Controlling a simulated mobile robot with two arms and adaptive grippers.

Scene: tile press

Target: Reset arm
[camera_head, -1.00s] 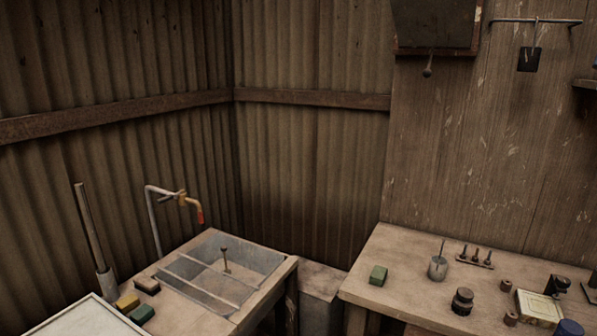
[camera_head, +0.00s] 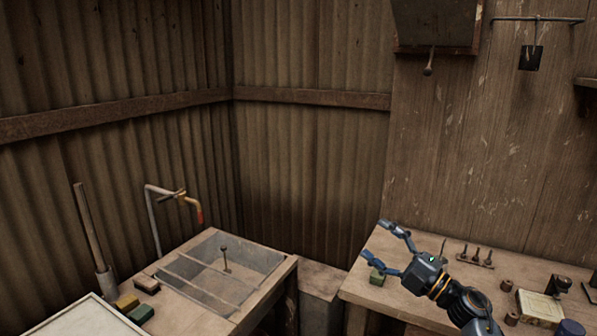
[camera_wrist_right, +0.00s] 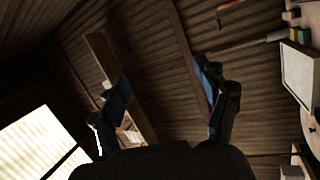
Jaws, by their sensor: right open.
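My right gripper (camera_head: 378,246) shows in the head view above the left end of the right-hand workbench, with its fingers spread and nothing between them. Its lower finger partly covers a green block on the bench (camera_head: 377,277). In the right wrist view the two fingers of my right gripper (camera_wrist_right: 165,95) stand wide apart, with corrugated wall and beams behind them. My left gripper is in neither view.
The right-hand workbench (camera_head: 500,247) holds small stamps (camera_head: 475,256) and a pale box (camera_head: 538,308).

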